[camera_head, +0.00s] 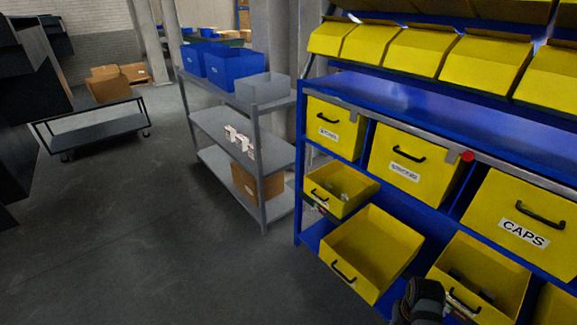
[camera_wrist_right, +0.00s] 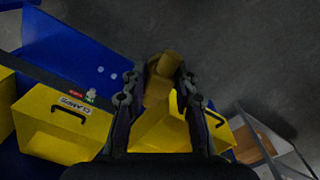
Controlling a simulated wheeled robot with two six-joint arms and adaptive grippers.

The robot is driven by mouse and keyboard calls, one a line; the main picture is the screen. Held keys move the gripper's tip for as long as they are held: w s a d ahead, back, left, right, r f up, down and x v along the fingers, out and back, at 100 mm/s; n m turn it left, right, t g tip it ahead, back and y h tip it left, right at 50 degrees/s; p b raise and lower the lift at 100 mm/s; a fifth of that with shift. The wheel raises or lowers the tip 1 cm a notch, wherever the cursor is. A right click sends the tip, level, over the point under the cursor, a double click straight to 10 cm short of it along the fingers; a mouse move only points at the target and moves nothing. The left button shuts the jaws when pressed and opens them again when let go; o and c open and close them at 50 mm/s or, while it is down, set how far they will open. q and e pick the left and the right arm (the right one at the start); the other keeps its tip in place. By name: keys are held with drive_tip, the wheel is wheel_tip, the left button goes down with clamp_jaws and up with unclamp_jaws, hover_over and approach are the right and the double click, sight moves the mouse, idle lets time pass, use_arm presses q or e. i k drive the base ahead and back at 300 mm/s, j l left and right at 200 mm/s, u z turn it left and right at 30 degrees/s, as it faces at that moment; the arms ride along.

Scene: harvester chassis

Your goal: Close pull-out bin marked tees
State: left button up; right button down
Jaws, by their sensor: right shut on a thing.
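Yellow bins sit in the blue rack. Three are pulled out with open tops: a small one (camera_head: 335,197) at upper left, a large empty one (camera_head: 365,250) below it, and one with dark parts inside (camera_head: 495,260) at lower right. I cannot read a tees label; the labels on these pulled-out bins are hidden or too small. My right gripper (camera_head: 425,292) is at the lower right, between the last two bins. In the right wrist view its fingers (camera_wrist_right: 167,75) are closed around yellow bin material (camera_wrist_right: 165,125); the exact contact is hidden. My left gripper is not seen.
A bin marked caps (camera_head: 490,225) is shut in the row above. A bin labelled clamps (camera_wrist_right: 55,130) shows in the wrist view. A grey shelf (camera_head: 225,150) stands left of the rack, with a cart (camera_head: 95,127) farther back.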

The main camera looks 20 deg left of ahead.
sight(369, 251)
drive_tip(key=i+j+u, duration=0.2)
drive_tip(key=i+j, duration=0.3)
drive_tip(key=i+j+u, duration=0.2)
drive_tip(key=i+j, duration=0.35)
drive_tip(key=i+j+u, duration=0.2)
drive_tip(key=i+j, duration=0.2)
drive_tip(key=i, duration=0.2)
